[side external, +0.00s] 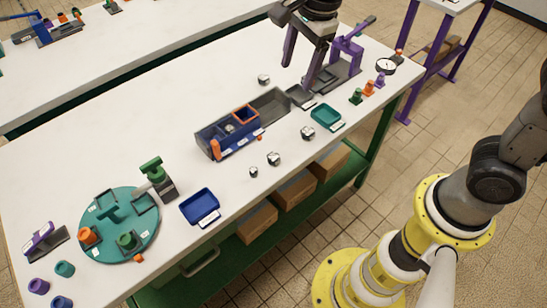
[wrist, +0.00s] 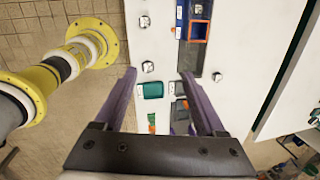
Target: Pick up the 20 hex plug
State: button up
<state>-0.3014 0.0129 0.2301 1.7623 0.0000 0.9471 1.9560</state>
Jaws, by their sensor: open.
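Several silvery hex plugs stand apart on the white table in the side view: one behind the blue bin (side external: 264,79), one by the teal tray (side external: 307,132), and two nearer the front edge (side external: 273,159) (side external: 253,172). I cannot read which is the 20. My gripper (side external: 296,77) is open and empty, above the back right part of the table. In the wrist view, a plug (wrist: 148,67) shows between the open fingertips (wrist: 158,73), with the table well below. Other plugs show at the top left (wrist: 144,20) and right of the fingers (wrist: 217,77).
A blue bin block (side external: 229,140) with a grey trough stands mid-table. A small teal tray (side external: 326,117) lies near the front edge, a blue tray (side external: 200,207) and teal turntable (side external: 119,225) further left. A purple clamp fixture (side external: 346,50) and a gauge (side external: 386,66) stand at the right.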

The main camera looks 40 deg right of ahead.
jog(key=g, duration=0.1)
send_over(273, 156)
jog(key=d, duration=0.2)
notch_tip(273, 156, down, 6)
jog(key=shift+n+g+h, duration=0.3)
jog(key=shift+n+g, duration=0.3)
jog(key=f, duration=0.5)
jog(key=a+f, duration=0.1)
jog(key=f, duration=0.5)
jog(key=a+f, duration=0.1)
jog(key=f, duration=0.4)
jog(key=shift+f, duration=0.3)
grip_shut()
